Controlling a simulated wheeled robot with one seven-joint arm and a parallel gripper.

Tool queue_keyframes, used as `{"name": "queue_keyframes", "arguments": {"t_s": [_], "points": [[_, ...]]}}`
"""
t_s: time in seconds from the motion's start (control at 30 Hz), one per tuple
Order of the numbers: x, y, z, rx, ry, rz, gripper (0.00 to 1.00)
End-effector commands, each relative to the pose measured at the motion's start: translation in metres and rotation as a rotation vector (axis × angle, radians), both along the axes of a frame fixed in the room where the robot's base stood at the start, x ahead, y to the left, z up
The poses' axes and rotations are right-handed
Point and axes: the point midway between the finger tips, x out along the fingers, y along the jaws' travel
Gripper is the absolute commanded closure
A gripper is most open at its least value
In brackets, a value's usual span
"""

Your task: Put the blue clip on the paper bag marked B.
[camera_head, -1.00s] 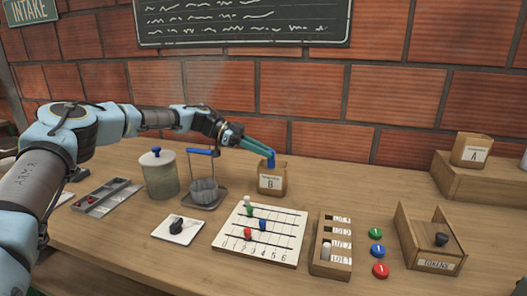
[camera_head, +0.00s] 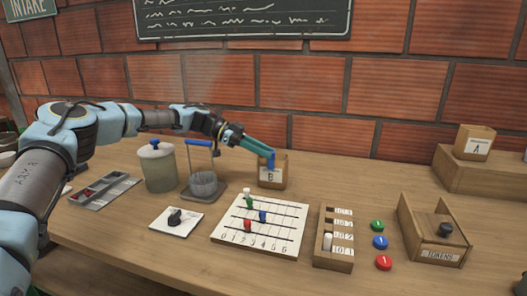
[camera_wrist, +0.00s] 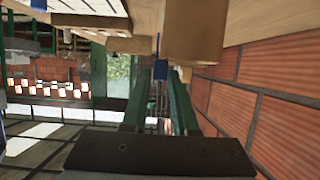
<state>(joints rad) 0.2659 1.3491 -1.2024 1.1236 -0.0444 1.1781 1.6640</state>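The paper bag marked B (camera_head: 271,181) is a small tan open bag with a white label, standing on the table near the brick wall. My gripper (camera_head: 268,153) reaches across from the left with its green fingers at the bag's top. The blue clip (camera_head: 270,163) is at the fingertips, at the bag's upper front edge; I cannot tell if it touches the bag. In the wrist view the green fingers (camera_wrist: 163,85) are close together around a blue piece, and the tan bag wall (camera_wrist: 195,35) is just beyond.
A lidded jar (camera_head: 158,168) and a blue-handled stand (camera_head: 203,178) are left of the bag. A numbered peg board (camera_head: 286,245), a slotted rack (camera_head: 342,262), coloured tokens (camera_head: 380,242) and a token box (camera_head: 441,258) are in front and right. Bag A (camera_head: 474,143) stands on a raised block.

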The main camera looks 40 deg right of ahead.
Motion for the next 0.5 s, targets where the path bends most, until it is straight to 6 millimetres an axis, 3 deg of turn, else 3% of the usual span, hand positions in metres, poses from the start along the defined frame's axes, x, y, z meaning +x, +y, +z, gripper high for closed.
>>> {"name": "queue_keyframes", "arguments": {"t_s": [0.03, 0.23, 0.5], "points": [[0.0, 0.0, 0.0, 0.0, 0.0, 0.0, 0.66], [0.0, 0.0, 0.0, 0.0, 0.0, 0.0, 0.44], [0.0013, 0.0006, 0.0002, 0.0, 0.0, 0.001, 0.44]]}}
